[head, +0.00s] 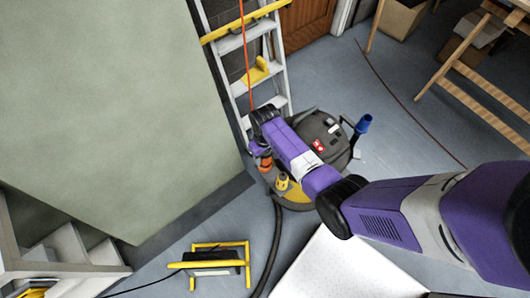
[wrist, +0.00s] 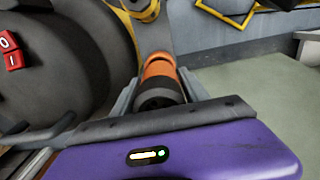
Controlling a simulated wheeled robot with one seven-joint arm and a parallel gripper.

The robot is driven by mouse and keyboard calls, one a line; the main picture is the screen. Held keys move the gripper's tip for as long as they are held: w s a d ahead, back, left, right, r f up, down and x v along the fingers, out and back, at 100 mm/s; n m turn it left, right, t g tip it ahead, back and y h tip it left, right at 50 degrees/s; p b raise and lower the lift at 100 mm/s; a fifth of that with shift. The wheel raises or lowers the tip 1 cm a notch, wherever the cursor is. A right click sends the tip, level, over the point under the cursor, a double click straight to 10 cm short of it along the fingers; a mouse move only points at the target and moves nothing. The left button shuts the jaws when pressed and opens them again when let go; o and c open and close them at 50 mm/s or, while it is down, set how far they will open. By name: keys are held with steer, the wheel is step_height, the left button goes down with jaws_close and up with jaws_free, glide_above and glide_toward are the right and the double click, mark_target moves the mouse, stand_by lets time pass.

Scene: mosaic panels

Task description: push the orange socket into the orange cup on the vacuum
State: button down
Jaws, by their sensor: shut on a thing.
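My gripper (wrist: 161,92) is shut on the orange socket (wrist: 159,68), a short orange cylinder with a dark near end, gripped between the two grey fingers in the wrist view. In the head view my gripper (head: 261,153) is at the left side of the vacuum (head: 322,135), and a bit of orange (head: 265,164) shows just below it. I cannot tell the orange cup apart from the socket, nor whether they touch. The vacuum has a dark body and a yellow base; its dark side (wrist: 75,65) fills the left of the wrist view.
A yellow fitting (head: 282,182) and a black hose (head: 275,245) are at the vacuum's front. A blue piece (head: 362,124) sticks up at its right. A ladder (head: 240,45) stands behind, and a yellow-framed lamp (head: 213,260) stands front left.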

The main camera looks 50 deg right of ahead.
steer(key=shift+f+b, duration=1.45)
steer(key=shift+f, duration=0.3)
steer(key=shift+c, duration=2.4)
jaws_free()
steer(key=shift+r, duration=0.1)
step_height(320, 180, up, 8)
steer(key=shift+f+p, duration=0.15)
steer(key=shift+p, duration=0.5)
